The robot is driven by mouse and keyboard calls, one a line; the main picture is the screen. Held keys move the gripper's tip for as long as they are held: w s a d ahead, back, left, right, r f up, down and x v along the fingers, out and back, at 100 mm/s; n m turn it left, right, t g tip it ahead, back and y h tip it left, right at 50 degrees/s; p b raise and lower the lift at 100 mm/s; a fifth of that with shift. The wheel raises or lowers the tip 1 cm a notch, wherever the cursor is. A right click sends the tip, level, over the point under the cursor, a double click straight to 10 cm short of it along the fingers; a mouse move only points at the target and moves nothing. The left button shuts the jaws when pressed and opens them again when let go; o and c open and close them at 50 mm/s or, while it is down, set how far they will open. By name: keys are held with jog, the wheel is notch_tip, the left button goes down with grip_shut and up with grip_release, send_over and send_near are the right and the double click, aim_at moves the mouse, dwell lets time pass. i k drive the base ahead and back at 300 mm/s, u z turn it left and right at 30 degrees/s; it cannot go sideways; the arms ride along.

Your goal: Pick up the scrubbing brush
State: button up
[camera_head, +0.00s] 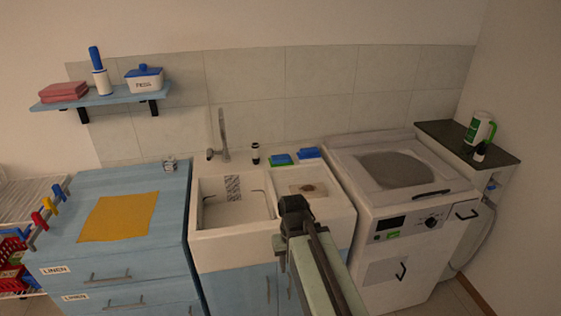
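I cannot clearly make out which item is the scrubbing brush. A small blue block (309,153) lies on the ledge behind the right part of the sink and could be it, but it is too small to tell. A green and blue block (281,159) lies left of it. A small brown item (308,189) sits on the flat right part of the sink. My gripper (292,203), dark at the end of my arm, is over the front right part of the sink, in front of these items. Its fingers cannot be made out.
The white sink (223,258) has a tap (222,135) and a small black-and-white bottle (256,153) behind it. A washing machine (385,270) stands right. A blue cabinet (150,255) with a yellow cloth (118,217) stands left. A wall shelf (115,97) hangs above.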

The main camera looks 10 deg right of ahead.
aim_at(310, 153)
jog(key=u, duration=3.35)
jog(key=k, duration=1.1)
jog(key=z, duration=1.65)
jog(key=i, duration=1)
